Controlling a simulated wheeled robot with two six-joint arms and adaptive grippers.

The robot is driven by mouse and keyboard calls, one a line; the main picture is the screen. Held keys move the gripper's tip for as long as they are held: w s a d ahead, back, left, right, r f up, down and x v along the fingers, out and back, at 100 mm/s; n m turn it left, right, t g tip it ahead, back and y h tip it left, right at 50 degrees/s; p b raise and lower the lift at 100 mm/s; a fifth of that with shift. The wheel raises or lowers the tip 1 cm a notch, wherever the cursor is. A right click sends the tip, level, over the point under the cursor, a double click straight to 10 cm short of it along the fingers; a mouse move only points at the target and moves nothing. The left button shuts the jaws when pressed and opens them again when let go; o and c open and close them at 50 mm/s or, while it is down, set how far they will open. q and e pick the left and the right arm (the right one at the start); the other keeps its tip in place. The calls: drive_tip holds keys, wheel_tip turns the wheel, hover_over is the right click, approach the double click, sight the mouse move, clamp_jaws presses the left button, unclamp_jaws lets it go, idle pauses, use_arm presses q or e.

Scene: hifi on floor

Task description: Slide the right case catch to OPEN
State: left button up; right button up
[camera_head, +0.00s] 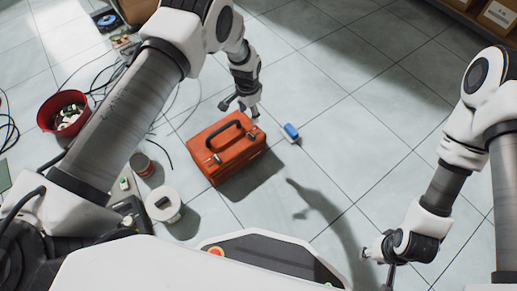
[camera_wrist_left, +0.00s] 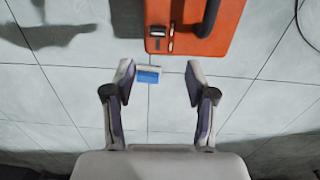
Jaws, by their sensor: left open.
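The orange case (camera_head: 228,158) with a black handle lies on the tiled floor in the head view. One end of it shows at the top of the left wrist view (camera_wrist_left: 225,40). A small silver and dark catch (camera_wrist_left: 157,32) sits near that end, beside the handle; its exact setting is too small to read. My left gripper (camera_head: 240,109) is over the far edge of the case in the head view. In the wrist view its two fingers (camera_wrist_left: 160,82) are apart and empty, short of the catch. My right gripper (camera_head: 376,256) is low at the right, away from the case; its fingers are unclear.
A blue and white block (camera_head: 291,132) lies on the floor right of the case. A red bowl (camera_head: 62,113) of small items, cables, a white round container (camera_head: 163,204) and a tin (camera_head: 142,165) are at left. Cardboard boxes (camera_head: 498,14) stand at top right. Floor right of the case is mostly clear.

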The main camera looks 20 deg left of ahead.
use_arm(q)
drive_tip(key=b, duration=0.3)
hover_over(251, 135)
wheel_tip(251, 135, down, 6)
drive_tip(key=shift+r, duration=0.2)
wheel_tip(251, 135, down, 8)
drive_tip(key=b, duration=0.3)
drive_tip(key=shift+r+b, duration=0.25)
drive_tip(key=shift+b, duration=0.05)
drive_tip(key=shift+r, duration=0.1)
use_arm(e)
wheel_tip(251, 135, down, 10)
drive_tip(key=shift+w+r, duration=0.15)
drive_tip(key=shift+r, duration=0.1)
use_arm(q)
clamp_jaws()
